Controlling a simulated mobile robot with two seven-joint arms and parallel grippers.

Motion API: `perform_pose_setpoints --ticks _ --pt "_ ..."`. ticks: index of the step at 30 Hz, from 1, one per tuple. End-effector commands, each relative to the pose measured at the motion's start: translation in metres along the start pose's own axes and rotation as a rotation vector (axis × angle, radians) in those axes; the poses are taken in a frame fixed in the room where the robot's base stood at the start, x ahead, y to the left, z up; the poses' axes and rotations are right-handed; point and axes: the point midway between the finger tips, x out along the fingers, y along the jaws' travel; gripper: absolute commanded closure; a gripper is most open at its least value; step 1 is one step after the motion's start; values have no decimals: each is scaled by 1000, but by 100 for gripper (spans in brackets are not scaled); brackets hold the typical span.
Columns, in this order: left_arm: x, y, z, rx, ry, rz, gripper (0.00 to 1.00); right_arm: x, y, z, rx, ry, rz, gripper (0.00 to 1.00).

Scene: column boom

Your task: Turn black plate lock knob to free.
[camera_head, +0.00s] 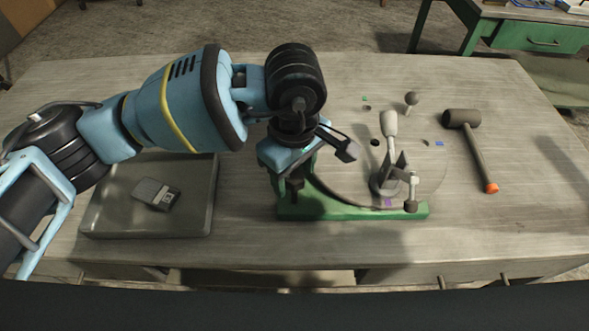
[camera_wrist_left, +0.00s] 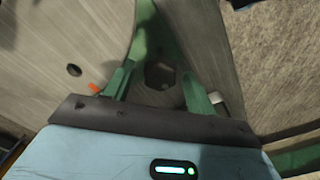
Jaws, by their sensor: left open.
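A green-based fixture (camera_head: 350,212) with a round grey plate (camera_head: 345,180) stands right of the middle of the bench. A short black knob (camera_head: 411,206) is at the plate's front right, and a black ball knob (camera_head: 411,98) is at its back. I cannot tell which is the plate lock. My left gripper (camera_head: 320,172) is open and empty over the fixture's left end, away from both knobs, and hides part of the plate. In the left wrist view, the plate (camera_wrist_left: 65,40) is at upper left; a dark hexagonal shape lies ahead of the gripper, unclear. No right gripper shows.
A lever with a pale grip (camera_head: 389,124) stands up from the plate. A mallet (camera_head: 475,150) lies to the right. A grey tray (camera_head: 100,215) holding a small grey device (camera_head: 155,194) is at left, below my arm. The bench's far right is clear.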

Motion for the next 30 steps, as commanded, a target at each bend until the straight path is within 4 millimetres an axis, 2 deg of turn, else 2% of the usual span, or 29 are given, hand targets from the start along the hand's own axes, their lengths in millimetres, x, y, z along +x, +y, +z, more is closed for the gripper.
perform_pose_setpoints --ticks 2,12,22,30 --pt "0 0 0 0 0 0 46 0 0 0 0 1 0 38" --pt "0 0 0 0 0 -1 89 2 1 -4 -2 7 1 38" --pt "-1 0 0 -50 1 -1 89 2 1 -8 -3 15 2 38" --pt "-3 0 0 -226 1 0 89 -2 2 -21 -7 36 4 38"
